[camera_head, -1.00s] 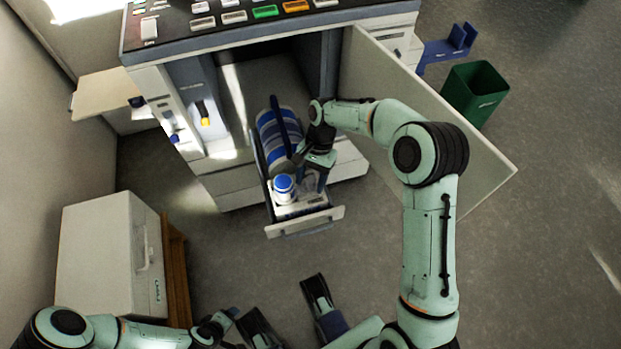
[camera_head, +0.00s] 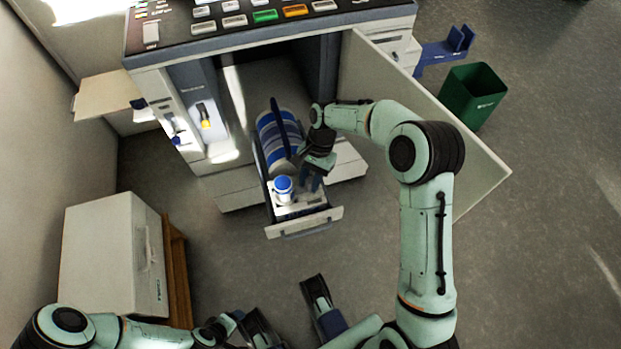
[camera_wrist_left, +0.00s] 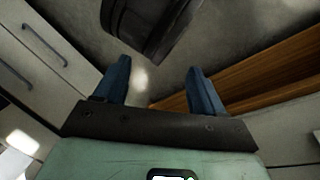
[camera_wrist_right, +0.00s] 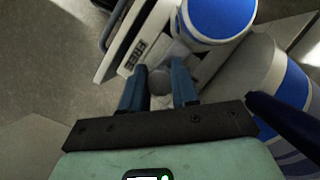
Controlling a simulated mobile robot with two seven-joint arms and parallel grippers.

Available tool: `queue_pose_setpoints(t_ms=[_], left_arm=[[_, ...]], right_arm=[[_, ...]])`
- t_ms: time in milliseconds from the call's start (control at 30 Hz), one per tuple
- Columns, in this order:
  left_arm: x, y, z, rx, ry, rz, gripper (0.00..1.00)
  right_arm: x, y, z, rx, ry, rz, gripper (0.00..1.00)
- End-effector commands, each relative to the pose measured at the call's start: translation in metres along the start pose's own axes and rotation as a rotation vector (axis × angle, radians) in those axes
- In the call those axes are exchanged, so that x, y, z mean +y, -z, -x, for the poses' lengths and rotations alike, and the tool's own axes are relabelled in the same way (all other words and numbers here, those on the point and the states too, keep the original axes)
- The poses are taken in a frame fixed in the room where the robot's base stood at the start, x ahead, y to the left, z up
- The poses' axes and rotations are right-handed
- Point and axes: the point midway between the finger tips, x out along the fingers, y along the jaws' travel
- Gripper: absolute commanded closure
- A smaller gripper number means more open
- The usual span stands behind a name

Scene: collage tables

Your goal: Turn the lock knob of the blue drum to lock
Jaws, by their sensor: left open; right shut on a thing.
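The blue drum (camera_head: 270,133), a blue-and-white striped cylinder, lies in the pulled-out drawer of the big machine. A smaller upright container with a blue cap (camera_head: 284,184) stands in front of it; the cap also shows in the right wrist view (camera_wrist_right: 222,14). My right gripper (camera_head: 309,186) reaches down beside them. In the right wrist view its blue fingers (camera_wrist_right: 159,88) are shut on a grey round lock knob (camera_wrist_right: 159,80). A "FREE" label (camera_wrist_right: 137,52) shows beside the knob. My left gripper (camera_wrist_left: 161,82) is open and empty, low above the floor.
The drawer's front (camera_head: 305,222) sticks out over the floor. The machine's open door (camera_head: 440,140) stands right of my right arm. A green bin (camera_head: 473,95) is behind it.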

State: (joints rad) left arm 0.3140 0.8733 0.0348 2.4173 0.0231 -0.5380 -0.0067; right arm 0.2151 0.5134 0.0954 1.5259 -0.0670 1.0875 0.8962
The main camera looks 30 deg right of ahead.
Motion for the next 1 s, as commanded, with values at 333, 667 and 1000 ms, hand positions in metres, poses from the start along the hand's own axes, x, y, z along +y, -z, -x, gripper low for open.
queue_pose_setpoints(t_ms=[333, 667, 1000], left_arm=[[0.0, 0.0, 0.0, 0.001, 0.0, 0.001, 0.3], [0.003, -0.011, 0.01, -0.032, -0.002, -0.002, 0.3], [0.01, -0.038, 0.031, -0.112, -0.006, -0.009, 0.3]], right_arm=[[0.0, 0.0, -0.001, -0.001, 0.0, -0.001, 0.45], [-0.001, 0.0, 0.035, 0.002, 0.004, -0.001, 0.45], [-0.001, 0.0, 0.108, 0.001, 0.002, -0.001, 0.45]])
